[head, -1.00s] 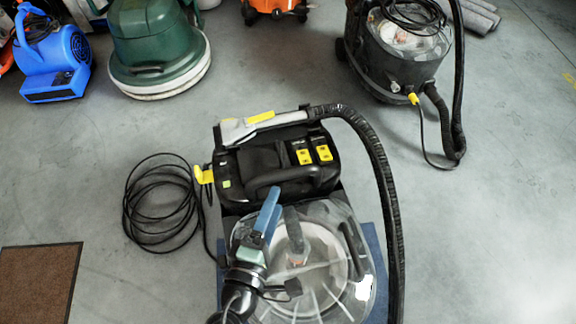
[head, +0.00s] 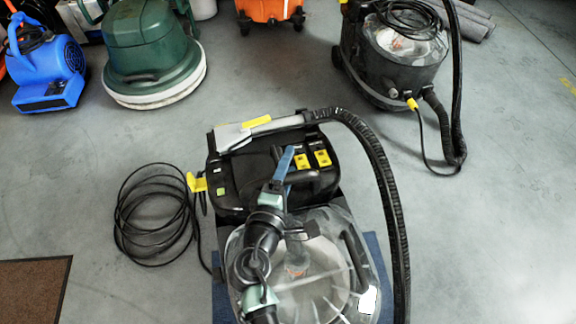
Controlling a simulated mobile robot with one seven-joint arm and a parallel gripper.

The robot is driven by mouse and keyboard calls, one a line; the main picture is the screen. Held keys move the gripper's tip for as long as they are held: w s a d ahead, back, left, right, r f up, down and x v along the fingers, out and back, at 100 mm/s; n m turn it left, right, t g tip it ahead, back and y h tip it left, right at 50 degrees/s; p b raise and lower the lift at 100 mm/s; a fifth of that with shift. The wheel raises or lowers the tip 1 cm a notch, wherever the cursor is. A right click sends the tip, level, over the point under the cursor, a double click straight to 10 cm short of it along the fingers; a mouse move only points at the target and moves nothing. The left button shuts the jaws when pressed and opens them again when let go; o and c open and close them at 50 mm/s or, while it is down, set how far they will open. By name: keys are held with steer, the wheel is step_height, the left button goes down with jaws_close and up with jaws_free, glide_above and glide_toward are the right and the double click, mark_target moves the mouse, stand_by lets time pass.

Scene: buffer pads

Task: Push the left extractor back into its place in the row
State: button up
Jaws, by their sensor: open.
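The nearer extractor (head: 232,185) stands in the middle foreground. It has a black body, yellow latches, a clear tank at its front and a ribbed hose curving down its right side. My gripper (head: 285,162), with blue fingers, is seen from above over the extractor's black top, beside its carry handle. Whether it touches the handle cannot be told. The gripper is open, and I see nothing held in it. My arm hides part of the clear tank. Another extractor (head: 400,72), black with a clear tank, stands farther back at the right.
A coiled black cable (head: 150,215) lies left of the nearer extractor. A brown mat (head: 32,295) is at lower left. A blue blower (head: 48,70), a green floor machine (head: 150,55) and an orange machine (head: 268,8) stand behind. Bare floor lies between them and the extractor.

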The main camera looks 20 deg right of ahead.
jaws_close()
stand_by(1.3)
